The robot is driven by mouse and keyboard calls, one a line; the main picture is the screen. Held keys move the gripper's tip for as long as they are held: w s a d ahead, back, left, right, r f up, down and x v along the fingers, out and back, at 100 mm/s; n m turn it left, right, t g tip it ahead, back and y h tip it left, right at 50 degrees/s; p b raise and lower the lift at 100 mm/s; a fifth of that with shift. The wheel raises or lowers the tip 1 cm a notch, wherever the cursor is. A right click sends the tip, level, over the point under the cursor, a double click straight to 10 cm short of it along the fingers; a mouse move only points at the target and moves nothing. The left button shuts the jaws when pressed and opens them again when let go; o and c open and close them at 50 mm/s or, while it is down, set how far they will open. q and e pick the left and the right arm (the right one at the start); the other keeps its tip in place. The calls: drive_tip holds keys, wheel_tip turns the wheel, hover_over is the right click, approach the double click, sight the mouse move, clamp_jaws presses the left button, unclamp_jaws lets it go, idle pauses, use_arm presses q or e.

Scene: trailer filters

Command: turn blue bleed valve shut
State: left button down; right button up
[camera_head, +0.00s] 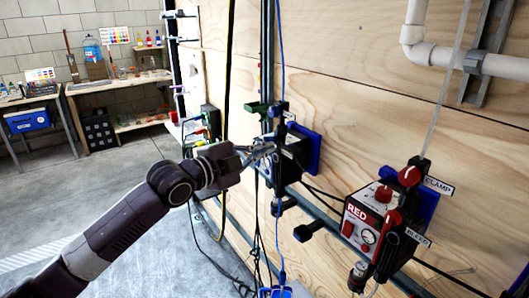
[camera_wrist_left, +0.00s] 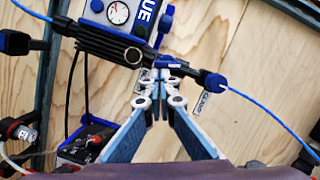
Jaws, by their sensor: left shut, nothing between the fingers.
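The blue filter unit (camera_head: 291,152) is mounted on the wooden wall in front of a blue plate. A small blue part (camera_wrist_left: 172,64), which looks like the bleed valve handle, sits right at my fingertips. My left gripper (camera_head: 270,149) reaches the unit from the left; in the wrist view its fingertips (camera_wrist_left: 159,78) are together, with nothing held between them. I cannot tell whether they touch the blue part. The valve's angle is unclear. My right gripper is not in view.
A blue end knob (camera_wrist_left: 213,81) with a blue tube lies just right of the fingertips. The red unit (camera_head: 368,222) stands on the same rail at right, with knobs and labels. Cables hang below the blue unit. A workbench (camera_head: 118,82) stands far back left; open floor lies between.

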use_arm(q)
drive_tip(key=m, duration=0.1)
drive_tip(key=m+b, duration=0.1)
drive_tip(key=m, duration=0.1)
drive_tip(key=f+m+t, duration=0.1)
drive_tip(key=shift+w+a, duration=0.25)
drive_tip(key=shift+a, duration=0.1)
drive_tip(key=shift+m, duration=0.3)
drive_tip(key=shift+r, duration=0.15)
